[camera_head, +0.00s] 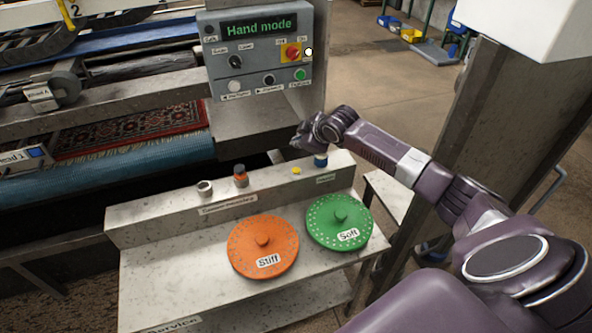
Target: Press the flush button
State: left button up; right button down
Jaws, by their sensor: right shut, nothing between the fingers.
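The grey control panel (262,52) stands upright at the top centre, with a screen reading "Hand mode". Its lower row has a white button (235,87), a black button (268,79) and a green button (300,74). Their small labels are too blurred to read surely, so I cannot tell which is the flush button. My right gripper (301,142) is shut and empty. It appears below the panel, above the shelf's back ledge, and does not cover the buttons. My left gripper is not in view.
A metal shelf (190,265) stands below, holding an orange "Stiff" disc (263,247) and a green "Soft" disc (339,222). Small bottles stand on its ledge. A patterned rug (130,130) lies in the machine at left. A metal post (490,110) rises at right.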

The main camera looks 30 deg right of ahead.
jog(key=shift+f, duration=0.1)
jog(key=b, duration=0.8)
send_over(297, 171)
notch_tip(297, 171, down, 7)
jog(key=shift+r, duration=0.1)
jog(key=shift+f, duration=0.9)
jog(key=shift+f, duration=0.45)
jog(key=shift+f, duration=0.45)
dwell(0.7)
jog(key=shift+s, duration=0.1)
